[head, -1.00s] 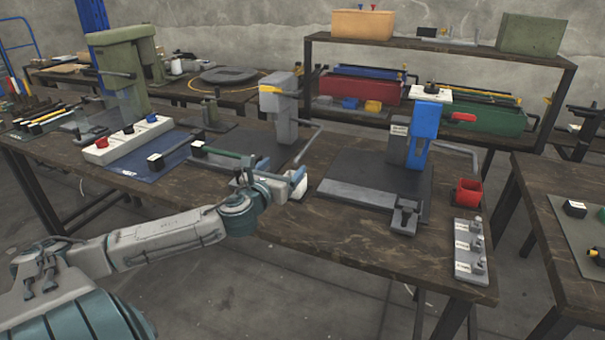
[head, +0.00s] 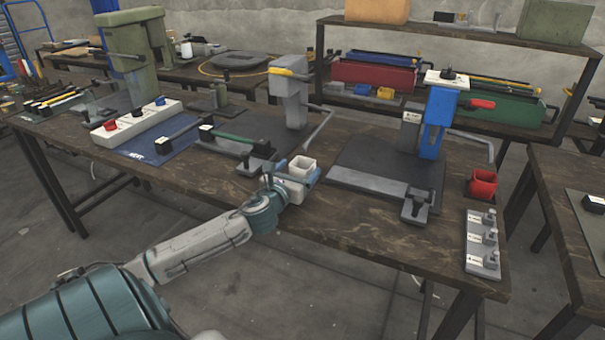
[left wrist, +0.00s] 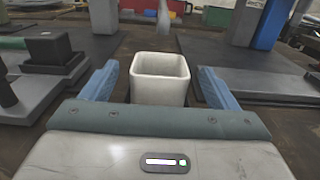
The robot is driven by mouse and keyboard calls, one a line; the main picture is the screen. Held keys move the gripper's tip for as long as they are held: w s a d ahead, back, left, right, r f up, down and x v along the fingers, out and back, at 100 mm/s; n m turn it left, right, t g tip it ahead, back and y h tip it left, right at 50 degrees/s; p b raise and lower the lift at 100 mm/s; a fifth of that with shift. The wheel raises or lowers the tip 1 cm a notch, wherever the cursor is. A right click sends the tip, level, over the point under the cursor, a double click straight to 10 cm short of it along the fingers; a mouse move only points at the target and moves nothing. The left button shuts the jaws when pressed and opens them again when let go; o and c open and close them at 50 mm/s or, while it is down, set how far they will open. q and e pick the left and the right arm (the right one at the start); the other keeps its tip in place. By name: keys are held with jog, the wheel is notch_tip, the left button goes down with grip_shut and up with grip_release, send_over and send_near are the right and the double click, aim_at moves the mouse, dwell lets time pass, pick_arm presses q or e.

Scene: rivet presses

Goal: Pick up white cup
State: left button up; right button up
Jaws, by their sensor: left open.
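The white cup (head: 301,167) is a small square open-topped cup standing upright on the dark wooden workbench (head: 330,232), near its front edge. It also shows in the left wrist view (left wrist: 160,80), between the two blue fingers. My left gripper (head: 295,178) is open in front of the cup, with a finger on each side of it. In the left wrist view a gap shows between the cup and each finger (left wrist: 162,88). The cup's lower part is hidden behind the gripper body there. My right gripper is not in view.
A grey press (head: 290,95) stands behind the cup on a dark mat. A green-handled lever tool (head: 240,146) lies close left of the gripper.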

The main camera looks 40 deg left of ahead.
aim_at(307, 160)
pick_arm(q)
jog(key=x, duration=0.4)
jog(key=shift+w+a, duration=0.15)
jog(key=shift+w, duration=0.25)
jog(key=shift+c, duration=0.4)
jog(key=c, duration=1)
